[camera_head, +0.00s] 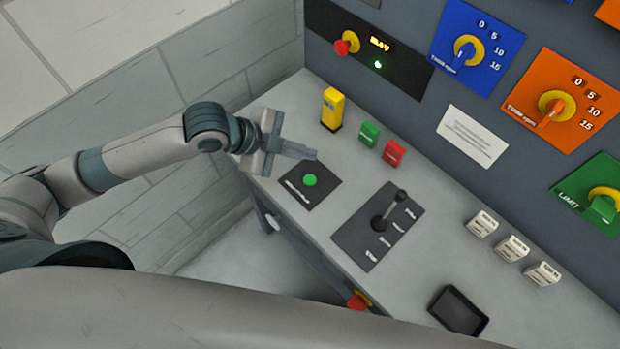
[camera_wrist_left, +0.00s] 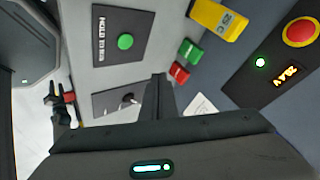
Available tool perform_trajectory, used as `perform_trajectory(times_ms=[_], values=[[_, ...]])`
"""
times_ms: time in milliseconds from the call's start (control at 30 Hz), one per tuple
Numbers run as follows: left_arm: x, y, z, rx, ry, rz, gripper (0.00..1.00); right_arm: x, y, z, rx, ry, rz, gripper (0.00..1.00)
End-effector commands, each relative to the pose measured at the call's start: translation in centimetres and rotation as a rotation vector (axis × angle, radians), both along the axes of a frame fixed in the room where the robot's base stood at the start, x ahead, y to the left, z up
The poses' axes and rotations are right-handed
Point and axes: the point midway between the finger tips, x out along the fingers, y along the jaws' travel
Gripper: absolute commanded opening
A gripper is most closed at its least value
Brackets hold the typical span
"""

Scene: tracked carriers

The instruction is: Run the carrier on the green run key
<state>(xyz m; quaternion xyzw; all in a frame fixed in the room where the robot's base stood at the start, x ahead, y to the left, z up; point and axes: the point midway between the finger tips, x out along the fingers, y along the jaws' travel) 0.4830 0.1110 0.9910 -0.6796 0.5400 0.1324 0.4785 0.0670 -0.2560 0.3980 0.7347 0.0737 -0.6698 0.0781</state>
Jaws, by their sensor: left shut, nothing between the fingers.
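A round green button (camera_head: 310,181) sits on a dark plate (camera_head: 323,194) at the near left of the desk; the plate also shows in the left wrist view (camera_wrist_left: 104,53), its lettering starting with HOLD. A small green block key (camera_head: 369,133) stands behind it, beside a red block key (camera_head: 394,153); both also show in the left wrist view, green (camera_wrist_left: 190,50) and red (camera_wrist_left: 179,72). My left gripper (camera_head: 312,154) is shut and empty, its fingertips above the desk between the round button and the green block, apart from both. My right gripper is out of view.
A yellow upright block (camera_head: 332,109) stands behind the gripper. A lever (camera_head: 386,210) rises from a black plate to the right. A red stop knob (camera_head: 342,47) and lit display (camera_head: 380,43) are on the back panel. White keys (camera_head: 482,224) and a dark tray (camera_head: 458,310) lie further right.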

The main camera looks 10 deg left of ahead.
Motion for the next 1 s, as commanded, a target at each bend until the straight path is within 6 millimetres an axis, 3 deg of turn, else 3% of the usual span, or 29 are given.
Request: perform_trajectory(times_ms=[600, 1000], values=[[-0.1, 0.0, -6.2, 0.000, 0.001, 0.000, 0.00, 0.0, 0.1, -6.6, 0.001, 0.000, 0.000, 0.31], [0.0, 0.0, -8.3, 0.001, 0.000, 0.001, 0.00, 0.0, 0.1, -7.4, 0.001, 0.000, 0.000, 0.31]])
